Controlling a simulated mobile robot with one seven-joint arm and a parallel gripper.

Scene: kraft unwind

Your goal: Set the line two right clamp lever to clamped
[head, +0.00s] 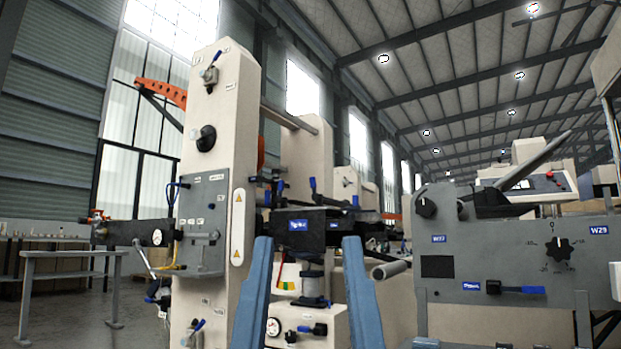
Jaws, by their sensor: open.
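My gripper (306,243) shows in the head view as two long blue fingers that rise from the bottom edge. They stand wide apart, with nothing held between them. Beyond the fingertips is a dark bar (328,217) with blue labels on its front. Several small blue-handled levers stand on and around this bar. One lever (313,185) is upright near its middle, and others (279,187) stand toward its left end. Their labels are too small to read, so I cannot tell which is the line two right clamp lever, or its setting.
A tall cream column (215,120) with knobs and a grey panel (202,225) stands at left. A grey machine (510,255) with a black dial and a blue-handled lever (517,290) stands at right. A grey bench (70,255) is at far left, with open floor around it.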

